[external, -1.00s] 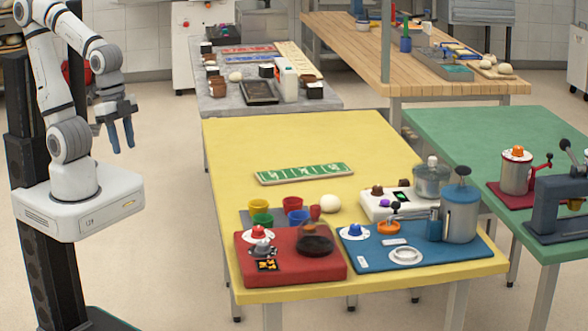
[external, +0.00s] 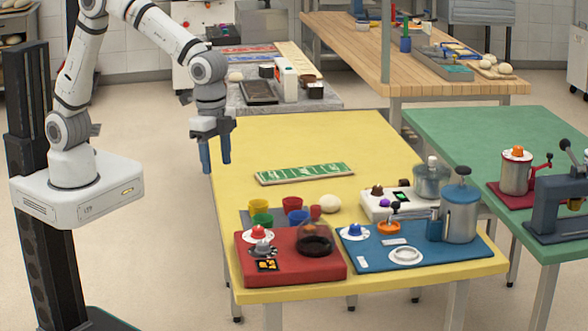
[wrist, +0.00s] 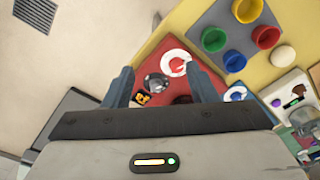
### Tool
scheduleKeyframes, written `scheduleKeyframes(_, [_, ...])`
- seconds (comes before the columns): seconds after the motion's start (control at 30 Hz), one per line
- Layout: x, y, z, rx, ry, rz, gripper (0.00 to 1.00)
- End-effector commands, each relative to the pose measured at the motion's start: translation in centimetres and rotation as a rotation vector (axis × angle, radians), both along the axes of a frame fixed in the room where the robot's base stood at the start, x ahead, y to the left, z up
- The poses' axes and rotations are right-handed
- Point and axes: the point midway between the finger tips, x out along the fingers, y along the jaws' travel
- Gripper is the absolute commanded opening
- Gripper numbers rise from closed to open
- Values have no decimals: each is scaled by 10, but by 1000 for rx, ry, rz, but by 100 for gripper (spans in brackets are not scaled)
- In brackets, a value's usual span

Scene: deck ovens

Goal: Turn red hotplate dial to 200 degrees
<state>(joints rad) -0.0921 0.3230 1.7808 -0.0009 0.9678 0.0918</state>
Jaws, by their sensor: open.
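The red hotplate (external: 320,273) lies at the front left of the yellow table. Its red dial (external: 258,231) sits on a white disc at the back left corner. My gripper (external: 216,167) is open and empty, pointing down, above and behind the hotplate near the table's left edge. In the wrist view the red dial (wrist: 177,66) shows between the fingers (wrist: 160,88), well apart from them. The dial's reading is too small to tell.
Yellow, green, red and blue cups (external: 291,203) stand on a grey mat behind the hotplate. A blue board (external: 375,262) with a blue dial (external: 355,231) and a tall canister (external: 461,212) is at its right.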

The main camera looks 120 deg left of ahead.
Motion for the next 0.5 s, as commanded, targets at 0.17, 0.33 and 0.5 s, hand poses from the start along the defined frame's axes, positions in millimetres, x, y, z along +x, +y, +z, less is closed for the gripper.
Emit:
scheduleKeyframes(0.17, [54,19,-37,-3,44,1,52])
scheduleKeyframes(0.33, [82,29,-64,-5,64,-1,52])
scheduleKeyframes(0.5, [90,33,-77,-6,71,-1,52])
